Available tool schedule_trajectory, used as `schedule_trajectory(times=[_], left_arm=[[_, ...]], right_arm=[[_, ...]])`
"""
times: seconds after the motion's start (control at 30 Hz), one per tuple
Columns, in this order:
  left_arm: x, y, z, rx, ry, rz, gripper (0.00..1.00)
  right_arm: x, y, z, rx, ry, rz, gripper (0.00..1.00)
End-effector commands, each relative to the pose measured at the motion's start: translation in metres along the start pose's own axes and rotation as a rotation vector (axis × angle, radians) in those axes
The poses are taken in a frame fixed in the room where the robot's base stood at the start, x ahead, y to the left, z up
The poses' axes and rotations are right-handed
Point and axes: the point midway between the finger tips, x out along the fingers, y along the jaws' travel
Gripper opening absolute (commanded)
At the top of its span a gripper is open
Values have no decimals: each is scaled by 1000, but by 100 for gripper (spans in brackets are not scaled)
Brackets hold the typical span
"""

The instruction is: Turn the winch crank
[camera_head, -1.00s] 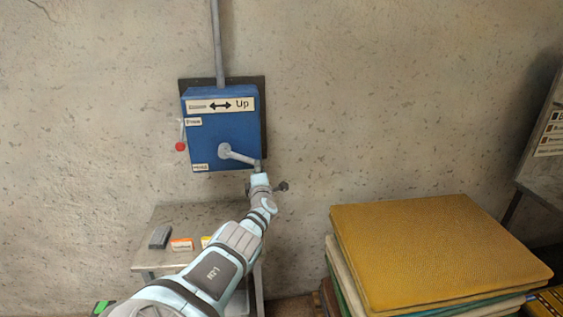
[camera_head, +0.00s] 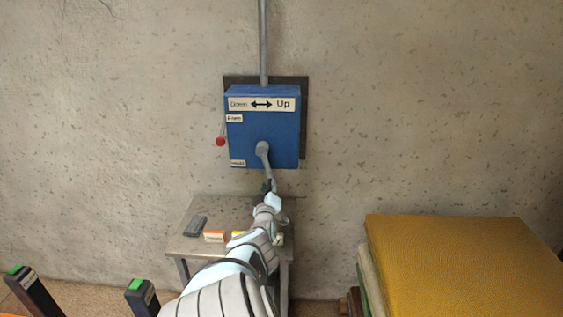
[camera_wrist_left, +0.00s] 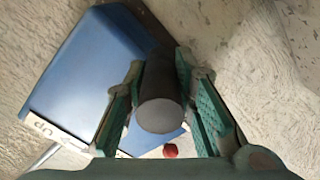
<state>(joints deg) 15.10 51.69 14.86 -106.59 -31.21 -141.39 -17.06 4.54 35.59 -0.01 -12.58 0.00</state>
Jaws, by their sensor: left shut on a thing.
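The blue winch box (camera_head: 283,130) is fixed to the wall, with a "Down ↔ Up" label across its top. Its grey crank (camera_head: 265,160) comes out of the box front and hangs down, tilted slightly to the right. My left gripper (camera_head: 269,187) is at the crank's lower end, just below the box. In the left wrist view the dark round crank handle (camera_wrist_left: 163,105) sits between the two green finger pads of my left gripper (camera_wrist_left: 162,110), which is shut on it. The blue box (camera_wrist_left: 90,65) shows behind. My right gripper is not in view.
A red-knobbed lever (camera_head: 220,141) sticks out at the box's left side. A small metal table (camera_head: 190,241) with several small blocks stands below. Green-topped posts (camera_head: 140,290) stand at the lower left.

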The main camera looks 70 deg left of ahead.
Motion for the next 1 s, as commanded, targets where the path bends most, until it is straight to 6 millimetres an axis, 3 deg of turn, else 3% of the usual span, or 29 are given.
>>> schedule_trajectory(times=[0.4, 0.83, 0.87, 1.0], left_arm=[[-3, -25, -29, 153, 14, -6, 0], [-3, -26, -32, 160, 18, -7, 0], [-3, -26, -32, 159, 17, -6, 26], [-3, -25, -30, 159, 16, -5, 44]], right_arm=[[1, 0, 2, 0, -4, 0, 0], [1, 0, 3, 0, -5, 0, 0], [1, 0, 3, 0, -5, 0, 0], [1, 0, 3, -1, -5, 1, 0]])
